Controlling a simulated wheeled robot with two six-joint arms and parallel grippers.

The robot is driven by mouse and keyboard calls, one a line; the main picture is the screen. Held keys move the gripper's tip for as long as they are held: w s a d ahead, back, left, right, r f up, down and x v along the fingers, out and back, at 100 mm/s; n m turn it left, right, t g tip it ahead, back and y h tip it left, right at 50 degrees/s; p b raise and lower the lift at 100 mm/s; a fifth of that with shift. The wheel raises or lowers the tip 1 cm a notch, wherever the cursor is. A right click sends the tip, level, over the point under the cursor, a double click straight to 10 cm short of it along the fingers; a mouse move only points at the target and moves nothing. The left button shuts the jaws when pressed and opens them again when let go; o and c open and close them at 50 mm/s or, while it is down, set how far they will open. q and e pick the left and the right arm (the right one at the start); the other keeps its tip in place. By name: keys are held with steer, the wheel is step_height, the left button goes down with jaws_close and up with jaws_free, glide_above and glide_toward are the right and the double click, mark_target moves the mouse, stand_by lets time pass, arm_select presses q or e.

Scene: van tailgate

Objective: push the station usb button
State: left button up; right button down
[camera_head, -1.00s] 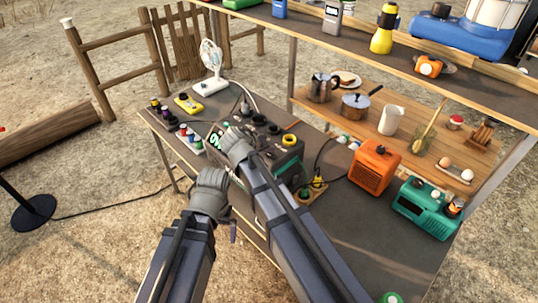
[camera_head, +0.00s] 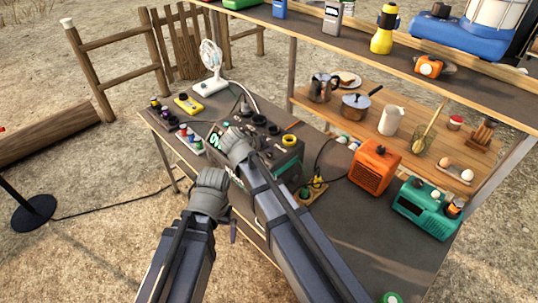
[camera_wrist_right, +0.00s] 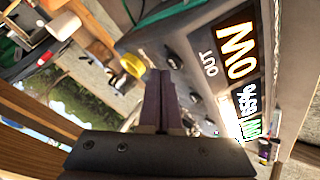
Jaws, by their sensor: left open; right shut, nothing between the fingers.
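The station, a dark box (camera_head: 290,158) with a lit display and several knobs and buttons, stands on the table. In the right wrist view its panel (camera_wrist_right: 205,40) fills the upper right, with lit readouts and small dark buttons (camera_wrist_right: 172,63). I cannot tell which button is the usb one. My right gripper (camera_head: 236,146) is at the station's front, partly covering it. In the wrist view its fingers (camera_wrist_right: 160,78) are together, empty, with tips close to the panel; contact cannot be told. My left gripper (camera_head: 209,190) is open, lower and left, before the table's front; its fingers are mostly hidden.
A white fan (camera_head: 211,70) and a yellow meter (camera_head: 188,103) stand on the table (camera_head: 340,240) behind and left. An orange radio (camera_head: 374,167) and a teal radio (camera_head: 426,207) stand to the right. A shelf (camera_head: 350,50) with tools overhangs the back.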

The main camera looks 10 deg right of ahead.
mark_target(268, 157)
stand_by(0.4)
steer(key=shift+f+b, duration=0.45)
steer(key=shift+b, duration=0.05)
steer(key=shift+f, duration=0.15)
stand_by(0.5)
steer(key=shift+r+p, duration=0.5)
steer(key=shift+r, duration=0.15)
step_height(268, 157, up, 6)
steer(key=p, duration=0.6)
